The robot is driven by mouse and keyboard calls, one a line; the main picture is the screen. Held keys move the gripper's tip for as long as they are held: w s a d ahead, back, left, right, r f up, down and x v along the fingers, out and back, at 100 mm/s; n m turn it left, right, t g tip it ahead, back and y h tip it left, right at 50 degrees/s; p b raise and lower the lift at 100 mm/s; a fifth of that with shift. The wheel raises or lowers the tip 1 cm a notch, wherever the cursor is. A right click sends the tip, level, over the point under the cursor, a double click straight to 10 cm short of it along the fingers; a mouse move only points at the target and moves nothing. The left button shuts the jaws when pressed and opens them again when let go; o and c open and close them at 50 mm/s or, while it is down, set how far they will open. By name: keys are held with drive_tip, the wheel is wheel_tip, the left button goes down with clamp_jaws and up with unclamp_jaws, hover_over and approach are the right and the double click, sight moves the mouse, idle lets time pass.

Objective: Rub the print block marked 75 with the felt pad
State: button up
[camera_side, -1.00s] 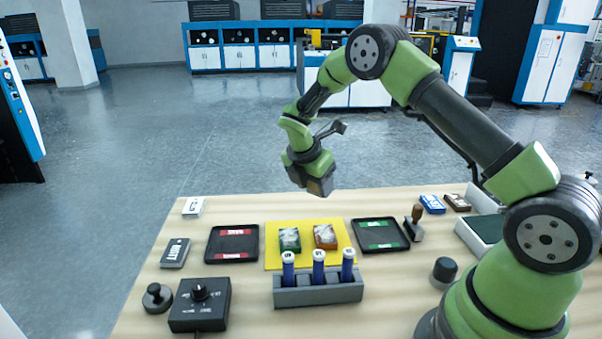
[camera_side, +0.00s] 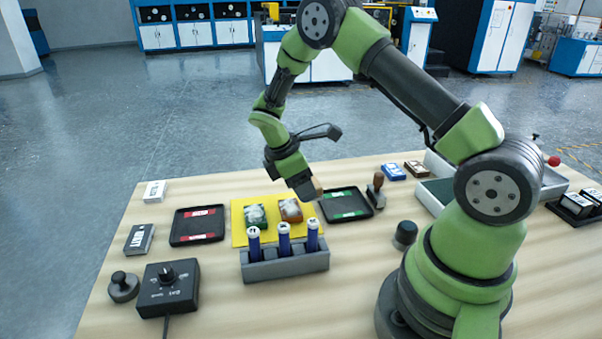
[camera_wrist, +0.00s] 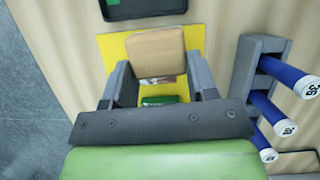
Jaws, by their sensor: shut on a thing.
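My gripper (camera_side: 308,192) is shut on a tan felt pad (camera_wrist: 155,52), which sits between the two grey fingers in the wrist view. In the side view it hangs above the right part of a yellow mat (camera_side: 238,239), close to a brown block (camera_side: 290,210) with pale smears. A green block (camera_side: 255,216) lies left of it on the mat. In the wrist view the brown block (camera_wrist: 160,80) is mostly hidden by the pad, and the green block (camera_wrist: 158,100) shows nearer the gripper. I cannot read 75 on either block.
A grey rack (camera_side: 285,267) with three blue tubes stands in front of the mat. Black trays lie left (camera_side: 197,226) and right (camera_side: 345,205). A stamp (camera_side: 376,190) stands right of the right tray. A control box (camera_side: 168,288) is at front left.

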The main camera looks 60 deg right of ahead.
sight(290, 214)
wheel_tip(290, 214, down, 4)
drive_tip(key=shift+r, duration=0.2)
drive_tip(key=shift+w+a+f, duration=0.2)
drive_tip(key=shift+w+a, duration=0.3)
drive_tip(key=shift+c, duration=0.3)
drive_tip(key=shift+w+a, duration=0.85)
drive_tip(key=shift+a, duration=0.05)
drive_tip(key=s+d, duration=0.2)
drive_tip(key=d, duration=0.1)
drive_tip(key=shift+s, duration=0.4)
drive_tip(key=shift+a, duration=0.35)
drive_tip(key=shift+w+a, duration=1.3)
drive_tip(key=shift+a, duration=0.05)
drive_tip(key=s+d, duration=0.2)
drive_tip(key=d, duration=0.1)
drive_tip(key=shift+s, duration=0.35)
drive_tip(key=shift+r, duration=4.05)
